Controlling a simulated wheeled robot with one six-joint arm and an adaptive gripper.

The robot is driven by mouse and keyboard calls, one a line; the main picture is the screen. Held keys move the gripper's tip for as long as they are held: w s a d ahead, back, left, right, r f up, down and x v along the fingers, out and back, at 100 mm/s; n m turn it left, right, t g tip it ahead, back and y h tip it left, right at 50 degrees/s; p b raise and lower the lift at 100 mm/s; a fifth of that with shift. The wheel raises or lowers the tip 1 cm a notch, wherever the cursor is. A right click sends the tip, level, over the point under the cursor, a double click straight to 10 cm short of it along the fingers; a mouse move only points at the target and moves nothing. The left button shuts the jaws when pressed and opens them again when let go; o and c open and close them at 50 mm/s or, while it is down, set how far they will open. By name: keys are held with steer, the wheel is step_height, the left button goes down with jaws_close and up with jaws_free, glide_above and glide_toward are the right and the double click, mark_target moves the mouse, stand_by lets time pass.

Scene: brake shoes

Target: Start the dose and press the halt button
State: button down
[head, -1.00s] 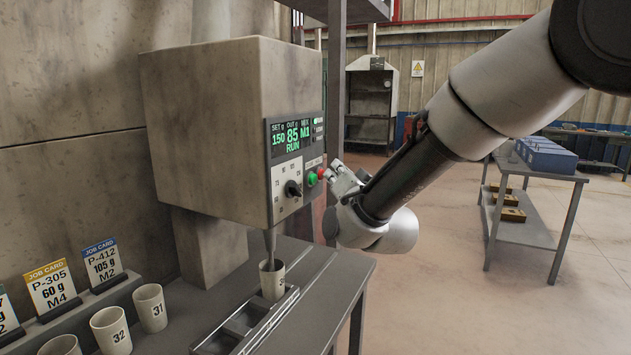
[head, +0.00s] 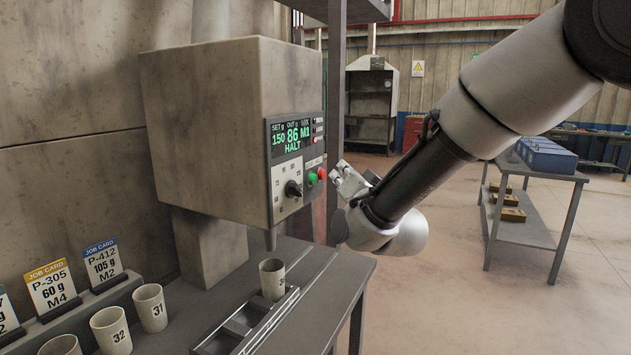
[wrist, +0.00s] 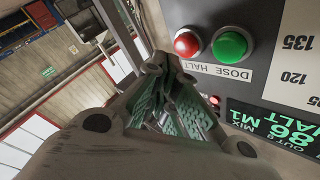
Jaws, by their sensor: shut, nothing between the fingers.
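The dosing machine (head: 215,130) stands over the bench at the left. Its display (head: 292,135) reads SET 150, OUT 86, M1 and HALT. The green button (head: 312,179) and the red button (head: 322,173) sit below the display, over a DOSE HALT label that shows in the wrist view (wrist: 222,72). The dial (head: 293,188) is left of the buttons. A cup (head: 272,279) stands on the rail under the nozzle (head: 270,240), with no stream visible. My gripper (head: 340,176) is shut and empty, just right of the red button and apart from it.
Cups numbered 31 (head: 150,308) and 32 (head: 110,331) stand on the bench at the front left. Job cards for P-305 (head: 52,286) and P-412 (head: 103,264) stand behind them. A side table (head: 530,228) with blue bins is at the right. Open floor lies between.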

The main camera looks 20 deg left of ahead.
steer(key=d, duration=0.5)
steer(key=shift+s, duration=0.2)
stand_by(0.6)
